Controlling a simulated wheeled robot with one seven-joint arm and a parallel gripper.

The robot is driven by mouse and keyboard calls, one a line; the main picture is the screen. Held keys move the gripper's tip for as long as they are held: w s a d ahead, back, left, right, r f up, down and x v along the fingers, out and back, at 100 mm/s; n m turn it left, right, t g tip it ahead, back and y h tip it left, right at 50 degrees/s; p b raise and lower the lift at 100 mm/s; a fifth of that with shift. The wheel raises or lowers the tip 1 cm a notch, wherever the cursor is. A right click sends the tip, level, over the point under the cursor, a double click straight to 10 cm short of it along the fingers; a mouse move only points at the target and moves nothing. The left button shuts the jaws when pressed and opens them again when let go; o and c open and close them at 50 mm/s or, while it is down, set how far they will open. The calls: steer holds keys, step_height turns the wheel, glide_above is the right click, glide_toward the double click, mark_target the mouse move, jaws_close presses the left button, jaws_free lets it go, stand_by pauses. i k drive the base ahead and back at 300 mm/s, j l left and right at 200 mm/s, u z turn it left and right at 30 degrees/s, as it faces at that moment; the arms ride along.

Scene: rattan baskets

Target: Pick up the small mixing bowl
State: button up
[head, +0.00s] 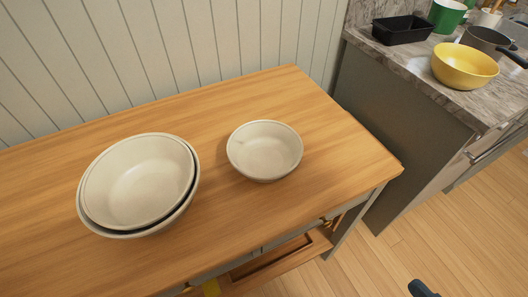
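The small mixing bowl (265,151) is a pale cream, round, empty bowl. It stands upright on the wooden tabletop (238,100), right of the middle. To its left are a larger pale bowl (138,182) and another like it, nested one inside the other. A gap of bare wood separates them from the small bowl. A small dark piece (422,288) shows at the bottom edge, right of the table. It may be part of my gripper or arm, well away from the small bowl. No fingers can be made out.
A plank wall (170,50) stands behind the table. Beyond its right end, a marble-topped counter (405,66) holds a yellow bowl (465,66), a black tray (402,29), a green cup (446,15) and a dark pan (487,41). Bare wood surrounds the small bowl. The floor (450,225) at right is clear.

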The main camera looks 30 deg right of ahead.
mark_target(262, 151)
steer(key=j+z, duration=0.8)
steer(key=k+j+z, duration=0.15)
steer(key=z, duration=0.2)
